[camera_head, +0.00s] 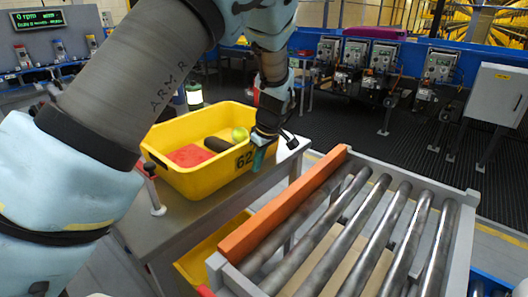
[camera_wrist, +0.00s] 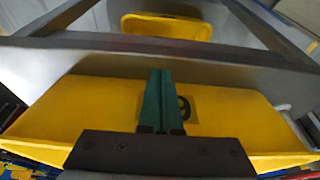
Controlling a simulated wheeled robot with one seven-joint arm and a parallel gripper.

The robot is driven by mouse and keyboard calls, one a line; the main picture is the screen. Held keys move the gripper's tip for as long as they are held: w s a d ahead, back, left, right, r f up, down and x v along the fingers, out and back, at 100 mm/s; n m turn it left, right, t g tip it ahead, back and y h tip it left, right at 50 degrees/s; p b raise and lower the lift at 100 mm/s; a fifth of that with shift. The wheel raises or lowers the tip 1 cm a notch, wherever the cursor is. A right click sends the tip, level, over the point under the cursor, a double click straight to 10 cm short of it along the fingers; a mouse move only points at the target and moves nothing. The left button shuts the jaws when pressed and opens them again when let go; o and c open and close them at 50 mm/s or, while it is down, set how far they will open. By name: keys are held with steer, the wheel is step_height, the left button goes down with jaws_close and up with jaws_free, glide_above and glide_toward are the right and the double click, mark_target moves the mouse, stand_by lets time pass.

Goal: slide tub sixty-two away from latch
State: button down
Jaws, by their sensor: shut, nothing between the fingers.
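The yellow tub marked 62 (camera_head: 205,180) sits upright on a grey stand left of the roller conveyor. It holds a red item, a dark item and a yellow-green ball. My gripper (camera_head: 259,160) points down at the tub's right side, beside the number. In the wrist view the green fingers (camera_wrist: 160,75) are together with nothing between them, in front of the yellow wall (camera_wrist: 100,105), covering part of the number. I cannot tell whether they touch it. A red-tipped lever on a white post (camera_head: 157,207) stands at the tub's near left corner; it may be the latch.
The roller conveyor (camera_head: 375,235) with an orange side rail (camera_head: 285,203) lies to the right, its rollers bare. Another yellow tub (camera_head: 205,252) is below the stand; it also shows in the wrist view (camera_wrist: 165,27). The stand's grey top (camera_head: 190,220) is clear in front of the tub.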

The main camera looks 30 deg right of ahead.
steer(key=shift+w+a+p, duration=0.15)
steer(key=shift+w, duration=0.4)
steer(key=shift+w+a+p, duration=0.15)
steer(key=shift+w, duration=0.4)
